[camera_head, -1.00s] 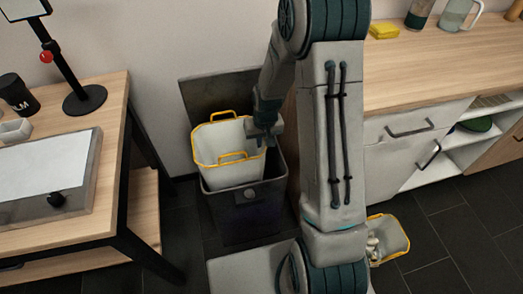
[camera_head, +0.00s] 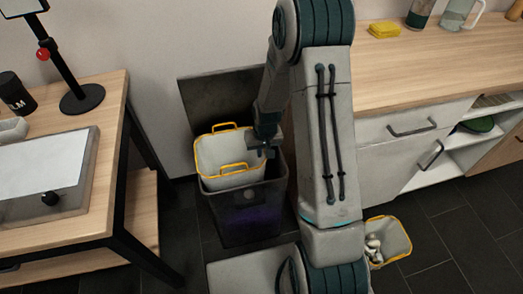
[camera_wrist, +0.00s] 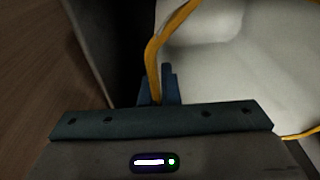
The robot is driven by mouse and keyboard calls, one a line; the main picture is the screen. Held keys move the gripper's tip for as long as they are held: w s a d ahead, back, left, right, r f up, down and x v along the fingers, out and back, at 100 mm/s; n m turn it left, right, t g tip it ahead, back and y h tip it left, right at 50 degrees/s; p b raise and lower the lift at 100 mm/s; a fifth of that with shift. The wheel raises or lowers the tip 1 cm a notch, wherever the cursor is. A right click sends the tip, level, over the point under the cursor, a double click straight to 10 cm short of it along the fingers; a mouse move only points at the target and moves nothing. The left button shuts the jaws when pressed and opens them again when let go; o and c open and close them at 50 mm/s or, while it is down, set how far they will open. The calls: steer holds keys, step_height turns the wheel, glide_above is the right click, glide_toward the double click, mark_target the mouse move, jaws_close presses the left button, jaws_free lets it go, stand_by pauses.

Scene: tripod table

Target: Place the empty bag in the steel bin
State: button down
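The empty bag (camera_head: 210,152), white with a yellow rim and two yellow handles, sits upright and partly inside the open steel bin (camera_head: 245,218). Its upper part and rim stand above the bin's edge, and its lower part is hidden by the bin's front wall. My gripper (camera_head: 264,150) is at the bag's right side, over the bin. In the wrist view my gripper's fingers (camera_wrist: 160,88) are closed around the yellow rim (camera_wrist: 153,60), with the bag's pale inside to the right.
The bin's dark lid (camera_head: 215,95) stands open against the wall. A wooden table (camera_head: 75,215) with a grey device is at the left. A wooden counter (camera_head: 440,75) is at the right. Another yellow-rimmed container (camera_head: 393,233) with pale items stands on the floor at the right.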

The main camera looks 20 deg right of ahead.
steer(key=c, duration=1.7)
jaws_free()
steer(key=shift+f, duration=0.1)
steer(key=shift+r+p, duration=0.4)
steer(key=shift+r, duration=0.05)
step_height(320, 180, up, 13)
steer(key=s+p, duration=0.2)
steer(key=shift+h, duration=0.3)
steer(key=shift+s+d+r, duration=0.1)
steer(key=shift+s+r, duration=2.3)
steer(key=shift+s, duration=0.7)
steer(key=shift+s+a+r, duration=0.1)
steer(key=shift+s+r, duration=2.35)
steer(key=shift+s, duration=0.7)
steer(key=shift+s+d+r, duration=0.1)
steer(key=shift+s+r, duration=2.3)
steer(key=shift+s, duration=0.7)
